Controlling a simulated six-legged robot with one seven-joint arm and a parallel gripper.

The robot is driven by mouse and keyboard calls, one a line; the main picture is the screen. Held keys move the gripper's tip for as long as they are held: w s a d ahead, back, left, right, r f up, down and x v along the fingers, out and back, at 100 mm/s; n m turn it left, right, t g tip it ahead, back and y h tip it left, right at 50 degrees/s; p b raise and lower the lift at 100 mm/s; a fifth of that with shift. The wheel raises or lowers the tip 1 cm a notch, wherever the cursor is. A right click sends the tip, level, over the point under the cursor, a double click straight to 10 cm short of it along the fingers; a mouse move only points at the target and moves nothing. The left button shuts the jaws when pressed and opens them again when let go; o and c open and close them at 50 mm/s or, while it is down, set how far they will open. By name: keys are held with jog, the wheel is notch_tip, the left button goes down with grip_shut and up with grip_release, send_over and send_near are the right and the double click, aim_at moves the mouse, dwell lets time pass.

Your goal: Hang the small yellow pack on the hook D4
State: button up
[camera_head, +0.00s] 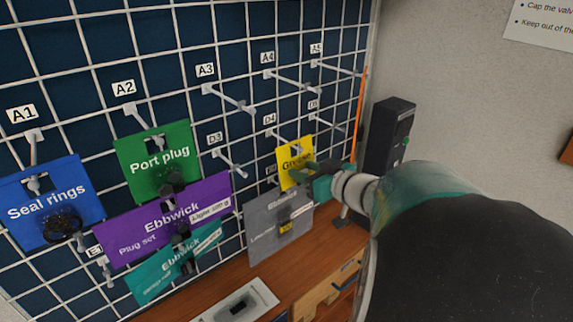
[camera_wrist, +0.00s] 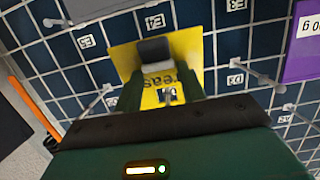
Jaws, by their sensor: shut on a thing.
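The small yellow pack (camera_head: 289,158), printed with dark lettering, is upright in front of the grid, below the label D4 (camera_head: 270,119). My gripper (camera_head: 309,171) is shut on it from the right, partly covering its lettering. The hook D4 (camera_head: 281,137) runs from the grid to the pack's upper part, close to its hang hole. In the wrist view the pack (camera_wrist: 191,45) is upside down between my fingers (camera_wrist: 157,78). A pale hook tip shows at its dark hole; I cannot tell whether the hook passes through.
Hooks A4 (camera_head: 292,82) and D3 (camera_head: 230,163) are bare. Purple (camera_head: 160,215) and green (camera_head: 168,150) packs hang left. A black box (camera_head: 382,140) stands right.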

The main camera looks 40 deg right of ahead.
jog(key=o, duration=1.1)
jog(key=v, duration=1.3)
jog(key=shift+s, duration=0.4)
